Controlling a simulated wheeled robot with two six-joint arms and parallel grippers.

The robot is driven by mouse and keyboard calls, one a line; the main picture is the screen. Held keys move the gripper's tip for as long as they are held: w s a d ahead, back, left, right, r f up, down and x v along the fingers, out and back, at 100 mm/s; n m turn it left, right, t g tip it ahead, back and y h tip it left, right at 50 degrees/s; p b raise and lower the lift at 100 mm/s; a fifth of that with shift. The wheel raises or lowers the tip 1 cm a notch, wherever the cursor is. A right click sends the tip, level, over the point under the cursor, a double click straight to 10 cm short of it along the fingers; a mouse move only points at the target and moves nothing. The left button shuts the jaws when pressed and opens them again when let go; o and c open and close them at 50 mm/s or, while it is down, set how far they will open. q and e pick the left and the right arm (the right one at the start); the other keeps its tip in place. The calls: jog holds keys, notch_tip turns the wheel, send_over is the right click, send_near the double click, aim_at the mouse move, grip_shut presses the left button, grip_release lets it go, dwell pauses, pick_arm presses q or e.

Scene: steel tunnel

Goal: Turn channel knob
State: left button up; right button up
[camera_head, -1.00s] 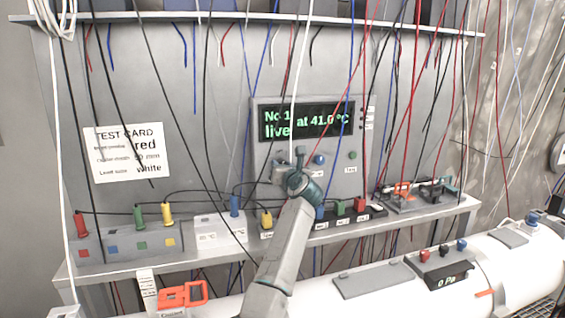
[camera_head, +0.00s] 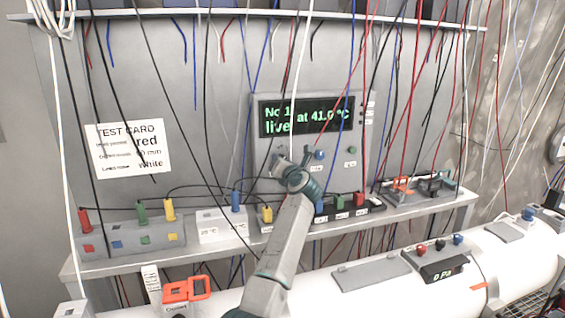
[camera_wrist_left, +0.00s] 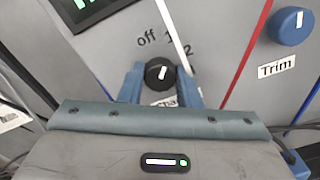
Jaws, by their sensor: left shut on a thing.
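The black channel knob (camera_wrist_left: 159,74) with a white pointer mark shows in the left wrist view, below the printed marks off, 1 and 2. Its pointer is upright, leaning slightly right, roughly towards 1. My left gripper (camera_wrist_left: 162,84) has a blue-grey finger on each side of the knob and is shut on it. In the head view my left gripper (camera_head: 292,158) is at the panel (camera_head: 263,135) and hides the knob. The panel's display (camera_head: 306,117) reads "No 1 at 41.0 °C live". My right gripper is not in view.
A blue Trim knob (camera_wrist_left: 292,26) is right of the channel knob. Many hanging cables cross the panel; a white one passes close to my left gripper. A shelf (camera_head: 135,262) with coloured plugs runs below, and a white pipe (camera_head: 330,302) lies in front.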

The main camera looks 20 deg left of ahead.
pick_arm(q)
jog(key=o, duration=1)
jog(key=shift+c, duration=0.2)
jog(key=shift+d, duration=0.1)
jog(key=shift+s, duration=0.1)
jog(key=b+v, duration=0.5)
jog(key=v, duration=0.5)
jog(key=shift+s+d, duration=0.3)
